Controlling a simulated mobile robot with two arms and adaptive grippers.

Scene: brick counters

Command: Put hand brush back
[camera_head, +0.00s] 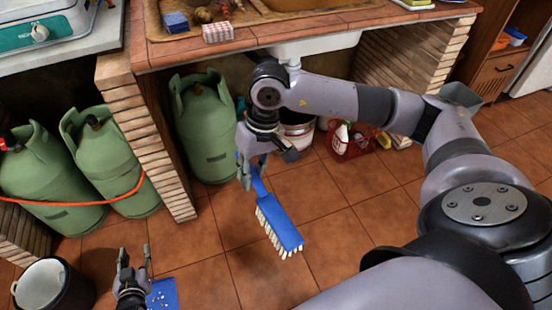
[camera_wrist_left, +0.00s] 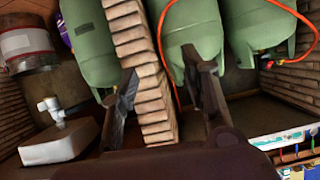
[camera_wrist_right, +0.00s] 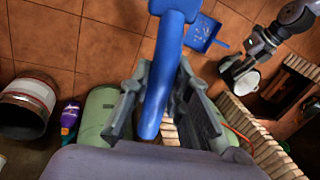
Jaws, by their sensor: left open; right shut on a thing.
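The blue hand brush (camera_head: 281,227) with pale bristles hangs head-down over the tiled floor in the head view. My right gripper (camera_head: 250,160) is shut on its handle, which also shows between the fingers in the right wrist view (camera_wrist_right: 158,90). My left gripper (camera_head: 135,262) is open and empty, low at the bottom left, beside a blue dustpan (camera_head: 163,294) with pale crumbs in it. The dustpan also shows in the right wrist view (camera_wrist_right: 203,33), lying on the floor. In the left wrist view the open left fingers (camera_wrist_left: 160,90) face the brick pillar and gas cylinders.
Green gas cylinders (camera_head: 206,125) stand under the counter beside a brick pillar (camera_head: 150,140). A red basket (camera_head: 345,147) with bottles sits further right. Floor below the brush is clear.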

